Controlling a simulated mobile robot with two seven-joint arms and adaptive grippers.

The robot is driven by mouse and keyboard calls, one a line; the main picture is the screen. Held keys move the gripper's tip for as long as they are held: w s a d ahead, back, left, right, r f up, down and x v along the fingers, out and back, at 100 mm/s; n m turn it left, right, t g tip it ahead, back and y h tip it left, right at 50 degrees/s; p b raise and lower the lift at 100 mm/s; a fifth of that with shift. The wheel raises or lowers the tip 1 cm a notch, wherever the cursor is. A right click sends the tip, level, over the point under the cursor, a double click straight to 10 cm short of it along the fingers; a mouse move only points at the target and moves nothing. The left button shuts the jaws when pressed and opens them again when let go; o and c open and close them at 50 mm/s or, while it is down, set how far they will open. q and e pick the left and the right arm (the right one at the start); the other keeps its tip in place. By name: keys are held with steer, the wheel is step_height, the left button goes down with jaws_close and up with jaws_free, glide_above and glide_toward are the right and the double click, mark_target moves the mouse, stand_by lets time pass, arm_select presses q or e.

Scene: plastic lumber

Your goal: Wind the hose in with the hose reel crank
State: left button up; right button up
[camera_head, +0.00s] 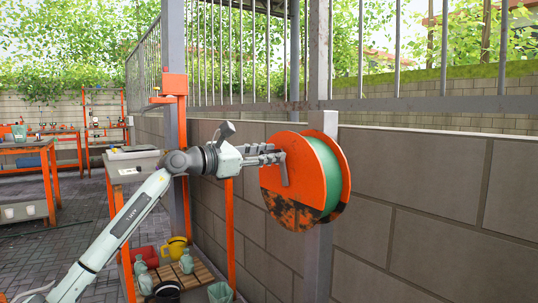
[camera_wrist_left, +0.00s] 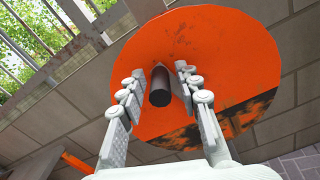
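The hose reel (camera_head: 290,205) has an orange disc with worn black patches and is mounted on a grey post. Green hose (camera_head: 327,175) is wound between its discs. A grey crank arm (camera_head: 285,170) lies on the front disc. In the left wrist view the dark cylindrical crank handle (camera_wrist_left: 160,88) points toward the camera. My left gripper (camera_head: 276,154) is at the crank, and in the left wrist view its fingers (camera_wrist_left: 161,84) stand apart on either side of the handle, with narrow gaps visible. My right gripper is out of view.
A block wall (camera_head: 420,200) with a metal railing stands behind the reel. An orange-framed shelf with a yellow watering can (camera_head: 177,248) and several pots is below my left arm. Orange workbenches (camera_head: 35,160) stand at the far left.

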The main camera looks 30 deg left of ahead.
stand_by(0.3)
arm_select(q)
steer(key=v, duration=1.2)
stand_by(0.4)
